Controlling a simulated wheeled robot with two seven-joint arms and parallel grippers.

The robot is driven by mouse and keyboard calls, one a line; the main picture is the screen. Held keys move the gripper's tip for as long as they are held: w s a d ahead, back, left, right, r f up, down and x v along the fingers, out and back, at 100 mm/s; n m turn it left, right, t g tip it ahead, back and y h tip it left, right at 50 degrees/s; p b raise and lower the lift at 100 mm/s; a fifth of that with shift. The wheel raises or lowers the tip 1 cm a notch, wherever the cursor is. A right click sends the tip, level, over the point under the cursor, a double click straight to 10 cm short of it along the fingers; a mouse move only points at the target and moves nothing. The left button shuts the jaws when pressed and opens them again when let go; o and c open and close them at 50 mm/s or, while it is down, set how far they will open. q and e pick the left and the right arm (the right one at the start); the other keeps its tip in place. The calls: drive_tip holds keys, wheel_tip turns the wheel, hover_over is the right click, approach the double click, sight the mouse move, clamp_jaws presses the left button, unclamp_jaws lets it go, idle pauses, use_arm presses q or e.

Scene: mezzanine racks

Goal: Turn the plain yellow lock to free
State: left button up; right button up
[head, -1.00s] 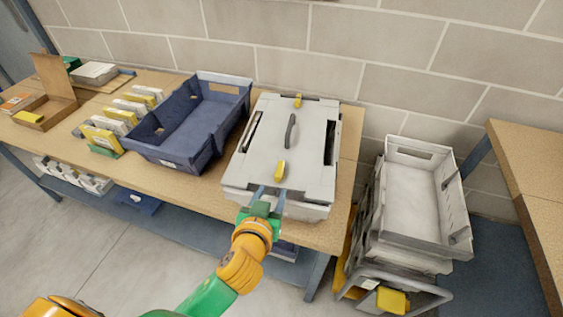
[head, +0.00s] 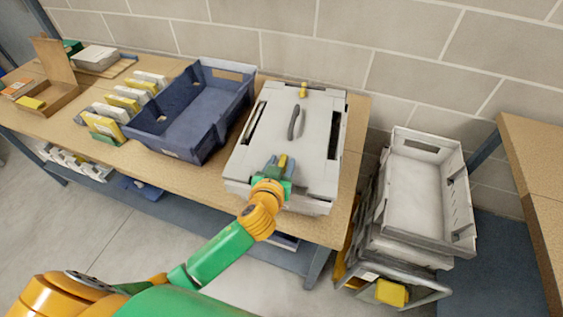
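A grey lidded case (head: 313,150) lies on the wooden bench with a dark handle (head: 296,121) in the middle of its lid. A small yellow lock (head: 283,160) is on the lid's near part, partly hidden by my gripper. A second small yellow lock (head: 303,90) is at the lid's far edge; I cannot tell any marking on either. My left gripper (head: 281,162) is over the near lock, its fingers apart on either side of it. Whether they touch the lock is too small to tell. My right gripper is out of view.
A blue tote (head: 190,115) stands left of the case, with several yellow and white upright packs (head: 125,101) beyond it. Grey stacked crates (head: 428,190) stand on the floor to the right. A block wall is close behind the bench.

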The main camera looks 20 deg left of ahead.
use_arm(q)
drive_tip(key=shift+s, duration=0.1)
clamp_jaws()
idle(1.1)
